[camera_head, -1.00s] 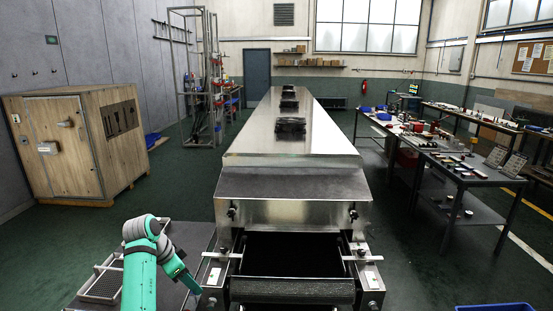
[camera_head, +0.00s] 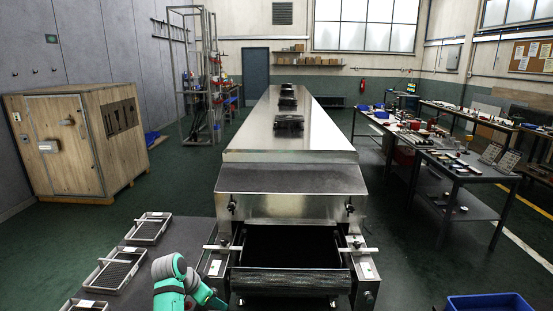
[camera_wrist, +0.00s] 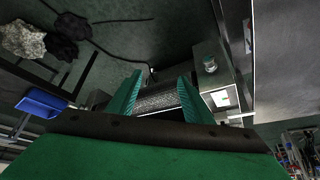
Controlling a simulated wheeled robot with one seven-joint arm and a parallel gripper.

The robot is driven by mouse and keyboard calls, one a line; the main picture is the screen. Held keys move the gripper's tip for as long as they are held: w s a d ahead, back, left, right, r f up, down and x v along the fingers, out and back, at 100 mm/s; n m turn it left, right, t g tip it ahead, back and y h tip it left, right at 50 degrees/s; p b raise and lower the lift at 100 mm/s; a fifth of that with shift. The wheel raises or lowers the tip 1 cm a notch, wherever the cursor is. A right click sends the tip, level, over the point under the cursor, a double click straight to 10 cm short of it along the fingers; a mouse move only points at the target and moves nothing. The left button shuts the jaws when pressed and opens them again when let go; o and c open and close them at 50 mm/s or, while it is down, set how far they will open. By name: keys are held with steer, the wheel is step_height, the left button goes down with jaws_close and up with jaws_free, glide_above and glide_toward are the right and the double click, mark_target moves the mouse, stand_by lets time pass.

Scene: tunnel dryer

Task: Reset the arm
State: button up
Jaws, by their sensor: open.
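My green arm shows low in the head view, folded beside the front left of the tunnel dryer (camera_head: 290,172). My gripper's tips are not clearly seen there. In the wrist view my gripper (camera_wrist: 160,88) is open, its two green fingers apart with nothing held between them. The dryer's mesh belt roller (camera_wrist: 158,99) shows beyond and between the fingers. In the head view this roller (camera_head: 291,282) lies at the dryer's front mouth, to the right of my arm.
Mesh trays (camera_head: 149,229) stand on a dark table (camera_head: 190,233) left of the dryer. A blue bin (camera_head: 490,304) is at the lower right and also shows in the wrist view (camera_wrist: 43,103). Cluttered workbenches (camera_head: 463,166) line the right; green floor lies between.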

steer(key=s+d+f+n+t, duration=0.2)
steer(key=d+f, duration=0.7)
steer(key=f, duration=0.2)
steer(key=s+d+f+n+t+y, duration=0.1)
steer(key=s+d+f+n+t, duration=0.1)
steer(key=s+d+f, duration=0.6)
steer(key=s+d+f+n+t, duration=0.15)
steer(key=s+d+f, duration=0.35)
steer(key=s, duration=0.6)
steer(key=s+r+n+t+y, duration=0.1)
steer(key=s+r+n, duration=0.15)
steer(key=s, duration=0.75)
steer(key=s+r+n+t+y, duration=0.1)
steer(key=s+r+y, duration=0.15)
steer(key=s, duration=0.65)
steer(key=s+a+r+t, duration=0.1)
steer(key=s+r+t, duration=0.2)
steer(key=s+r, duration=1.2)
step_height(320, 180, up, 3)
steer(key=shift+s+a+r+m+h, duration=0.25)
steer(key=shift+a+m+h, duration=0.1)
steer(key=shift+h, duration=0.1)
